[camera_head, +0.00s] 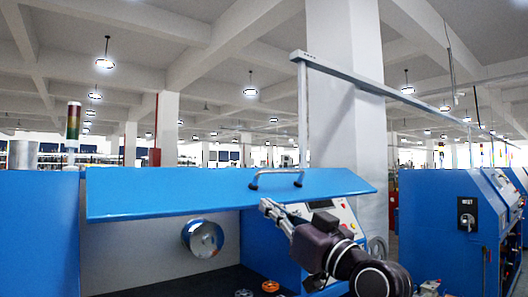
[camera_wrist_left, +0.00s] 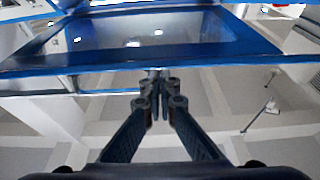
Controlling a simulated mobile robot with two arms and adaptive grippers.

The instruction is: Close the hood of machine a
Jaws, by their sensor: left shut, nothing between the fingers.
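The blue hood (camera_head: 215,195) of the machine is raised, a broad panel tilted above the open work space. A curved metal handle (camera_head: 276,172) stands on its upper side. My left gripper (camera_head: 265,204) is shut and empty. Its tips are just below the hood's front edge in the picture, under the handle; I cannot tell if they touch. In the left wrist view, the shut fingers (camera_wrist_left: 157,80) point at a blue frame (camera_wrist_left: 200,58) with a window-like panel, probably the hood. My right gripper is not in view.
Under the hood are a metal spool (camera_head: 204,238) and small pulleys (camera_head: 270,286) on the dark floor of the machine. A control panel (camera_head: 335,217) is behind my arm. A signal tower (camera_head: 73,122) stands at left. Another blue machine (camera_head: 430,230) stands at right.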

